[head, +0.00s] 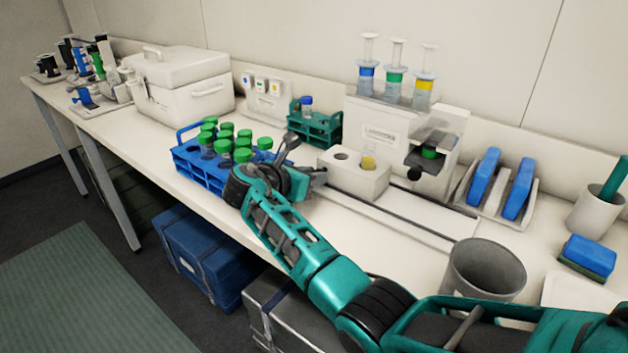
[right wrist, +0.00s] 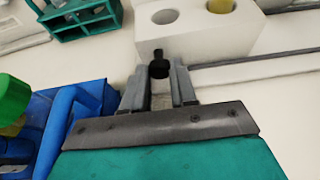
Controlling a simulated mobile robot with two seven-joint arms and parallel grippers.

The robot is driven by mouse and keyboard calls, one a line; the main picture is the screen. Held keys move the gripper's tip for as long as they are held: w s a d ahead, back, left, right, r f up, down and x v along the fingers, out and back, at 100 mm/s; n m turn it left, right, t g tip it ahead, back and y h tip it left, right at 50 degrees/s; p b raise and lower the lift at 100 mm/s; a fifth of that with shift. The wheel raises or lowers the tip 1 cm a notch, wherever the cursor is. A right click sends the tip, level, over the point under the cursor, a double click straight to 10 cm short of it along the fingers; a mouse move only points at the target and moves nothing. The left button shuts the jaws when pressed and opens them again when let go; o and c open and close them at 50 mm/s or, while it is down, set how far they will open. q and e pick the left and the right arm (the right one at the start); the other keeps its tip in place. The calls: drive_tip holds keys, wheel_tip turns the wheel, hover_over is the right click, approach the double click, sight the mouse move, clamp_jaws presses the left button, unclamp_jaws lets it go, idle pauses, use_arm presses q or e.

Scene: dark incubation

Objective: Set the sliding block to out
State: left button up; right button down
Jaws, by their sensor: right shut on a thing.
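The sliding block (head: 345,184) is a white box with two round holes in its top, one empty and one with a yellow-filled vial (head: 368,161). It stands at the left end of a long flat rail (head: 405,217). In the right wrist view the block (right wrist: 205,38) is at the top, with a small black knob (right wrist: 158,67) in front of it. My right gripper (right wrist: 159,88) is shut on this black knob; the fingers partly hide it. In the head view the right gripper (head: 316,177) is at the block's left side. My left gripper is not in view.
A blue rack (head: 184,159) of green-capped tubes stands close left of my right gripper. Behind are a teal rack (head: 318,130) and a white dispenser (head: 375,130) with three syringes. A grey cup (head: 485,272) stands near the rail's right end.

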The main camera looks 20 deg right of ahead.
drive_tip(key=shift+w+a, duration=0.1)
drive_tip(key=c, duration=0.9)
unclamp_jaws()
drive_tip(key=shift+w, duration=0.1)
drive_tip(key=p+v, duration=0.1)
drive_tip(key=v, duration=1.2)
